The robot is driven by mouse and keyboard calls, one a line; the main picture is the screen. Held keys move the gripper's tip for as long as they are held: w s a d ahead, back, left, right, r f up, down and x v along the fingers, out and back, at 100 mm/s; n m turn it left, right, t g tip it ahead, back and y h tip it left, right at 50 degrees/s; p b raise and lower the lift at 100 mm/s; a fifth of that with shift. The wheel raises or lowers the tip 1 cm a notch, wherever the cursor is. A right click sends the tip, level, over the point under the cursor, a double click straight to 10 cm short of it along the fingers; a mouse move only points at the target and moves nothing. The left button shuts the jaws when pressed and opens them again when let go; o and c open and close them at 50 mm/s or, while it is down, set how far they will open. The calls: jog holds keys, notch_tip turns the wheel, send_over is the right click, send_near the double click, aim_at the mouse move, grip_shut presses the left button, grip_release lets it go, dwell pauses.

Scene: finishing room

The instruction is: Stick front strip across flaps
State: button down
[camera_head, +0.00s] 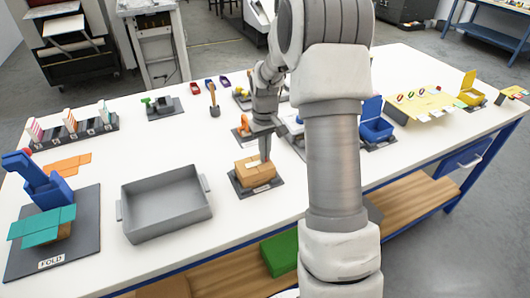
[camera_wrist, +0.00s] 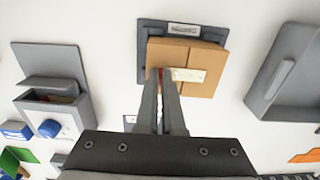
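A brown cardboard box (camera_head: 256,175) with its top flaps folded closed sits on a small dark tray (camera_head: 236,183). In the wrist view the box (camera_wrist: 205,55) shows a seam across its top. A pale strip (camera_wrist: 190,75) lies over the flaps, just right of my fingertips; it also shows in the head view (camera_head: 252,163). My gripper (camera_wrist: 161,72) points down at the box top, its fingers close together with a narrow gap. Something small and reddish shows between the tips. I cannot tell whether the fingers grip it or the strip, whose left end is hidden.
A grey open bin (camera_head: 165,203) stands left of the box. A blue folding fixture (camera_head: 45,190) with a teal sheet is farther left. A blue open box (camera_head: 375,125) and a yellow board (camera_head: 420,104) stand to the right. White table shows between the box and bin.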

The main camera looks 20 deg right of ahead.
dwell(0.4)
jog(key=c, duration=1)
grip_release()
jog(key=shift+o, duration=0.4)
jog(key=shift+o, duration=1.4)
jog(key=shift+r, duration=0.1)
jog(key=shift+r, duration=0.15)
jog(key=shift+r+p, duration=2.95)
jog(key=shift+r, duration=0.9)
